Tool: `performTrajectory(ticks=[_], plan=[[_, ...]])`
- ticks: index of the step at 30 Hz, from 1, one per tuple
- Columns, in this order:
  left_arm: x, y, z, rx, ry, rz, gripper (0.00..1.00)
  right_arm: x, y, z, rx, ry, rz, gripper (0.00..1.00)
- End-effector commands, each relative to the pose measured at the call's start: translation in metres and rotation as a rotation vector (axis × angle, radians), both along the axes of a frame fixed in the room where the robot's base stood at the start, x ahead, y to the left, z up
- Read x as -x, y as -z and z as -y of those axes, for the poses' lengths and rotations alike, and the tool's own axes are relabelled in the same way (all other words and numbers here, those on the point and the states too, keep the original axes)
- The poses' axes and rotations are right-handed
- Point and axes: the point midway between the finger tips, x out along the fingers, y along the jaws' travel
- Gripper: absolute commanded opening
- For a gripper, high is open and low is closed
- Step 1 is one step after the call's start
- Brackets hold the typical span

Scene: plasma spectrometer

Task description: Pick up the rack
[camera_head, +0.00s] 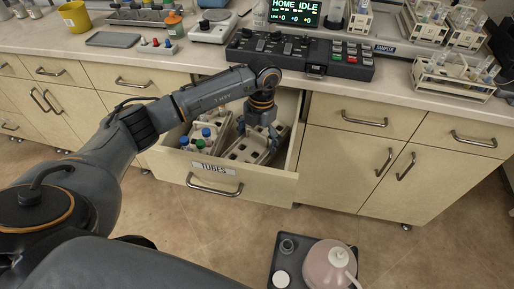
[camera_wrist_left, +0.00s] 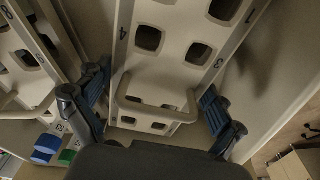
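The open drawer labelled TUBES (camera_head: 213,168) holds a pale rack (camera_head: 243,154) with square holes, which look empty. My left gripper (camera_head: 263,138) reaches down into the drawer at this rack. In the left wrist view the rack (camera_wrist_left: 177,45) shows numbers along its edges and a bar handle (camera_wrist_left: 152,108). The fingers of my left gripper (camera_wrist_left: 153,100), with blue ribbed pads, are spread on either side of the rack and its handle. I cannot tell whether they touch its sides. The palm hides part of the rack. My right gripper is not in view.
Beside the rack, on the left of the drawer, stand tubes with blue and green caps (camera_head: 205,133). The drawer walls are close around the gripper. Above is the counter with a control panel (camera_head: 300,57).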

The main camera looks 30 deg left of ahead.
Motion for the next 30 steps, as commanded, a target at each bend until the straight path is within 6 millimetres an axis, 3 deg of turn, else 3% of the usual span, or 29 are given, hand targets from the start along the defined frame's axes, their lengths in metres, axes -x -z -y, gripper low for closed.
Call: performTrajectory(ticks=[8,14,20,30], plan=[[0.000,0.000,0.000,0.000,0.000,0.000,0.52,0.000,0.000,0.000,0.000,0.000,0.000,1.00],[-0.001,-0.012,0.000,0.001,-0.001,0.001,0.52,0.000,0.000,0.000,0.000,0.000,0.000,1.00],[-0.001,-0.044,0.000,0.001,0.000,0.004,0.52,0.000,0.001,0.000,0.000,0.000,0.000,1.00],[-0.001,-0.116,0.000,0.000,0.000,0.005,0.52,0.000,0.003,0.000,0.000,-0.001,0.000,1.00]])
